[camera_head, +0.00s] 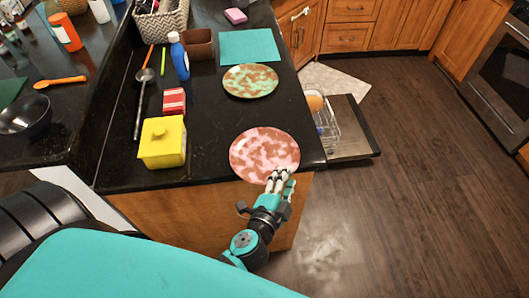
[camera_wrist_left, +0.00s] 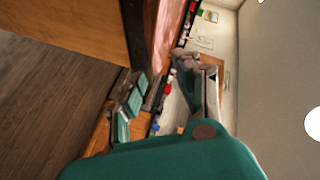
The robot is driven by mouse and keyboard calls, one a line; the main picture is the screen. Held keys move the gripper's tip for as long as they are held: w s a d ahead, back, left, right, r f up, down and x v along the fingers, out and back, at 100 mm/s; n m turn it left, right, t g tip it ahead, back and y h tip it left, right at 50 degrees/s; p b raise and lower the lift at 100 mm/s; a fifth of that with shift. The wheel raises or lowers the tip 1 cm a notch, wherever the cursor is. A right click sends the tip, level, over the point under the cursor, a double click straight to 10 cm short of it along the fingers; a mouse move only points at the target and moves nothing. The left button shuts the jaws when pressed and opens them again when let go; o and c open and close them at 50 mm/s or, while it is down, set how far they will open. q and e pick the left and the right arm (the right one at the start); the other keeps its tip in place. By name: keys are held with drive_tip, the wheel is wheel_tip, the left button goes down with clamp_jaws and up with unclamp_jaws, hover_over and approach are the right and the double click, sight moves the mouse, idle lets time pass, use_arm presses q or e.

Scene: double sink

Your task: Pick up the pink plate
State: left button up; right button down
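The pink plate (camera_head: 264,154), blotched pink and brown, lies flat on the dark counter near its front right corner. My left gripper (camera_head: 281,178) is at the plate's near right rim, with its pale fingertips overlapping the rim in the head view. I cannot tell whether they touch it. A pinkish-brown surface, apparently the plate (camera_wrist_left: 163,30), shows at the top of the left wrist view, beside the fingers (camera_wrist_left: 190,62). The finger opening is not clear in either view. My right gripper is not in view.
A green and brown plate (camera_head: 250,81) lies behind, near a teal mat (camera_head: 249,47). A yellow container (camera_head: 162,142), a red box (camera_head: 174,101), a ladle (camera_head: 140,105) and a blue bottle (camera_head: 179,58) stand or lie left. An open dishwasher (camera_head: 350,130) is at the right; floor beyond is clear.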

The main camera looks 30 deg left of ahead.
use_arm(q)
drive_tip(key=x, duration=0.3)
drive_tip(key=shift+w+f+p, duration=0.15)
drive_tip(key=shift+w+p, duration=0.15)
drive_tip(key=shift+p, duration=0.05)
drive_tip(key=shift+s, duration=0.1)
clamp_jaws()
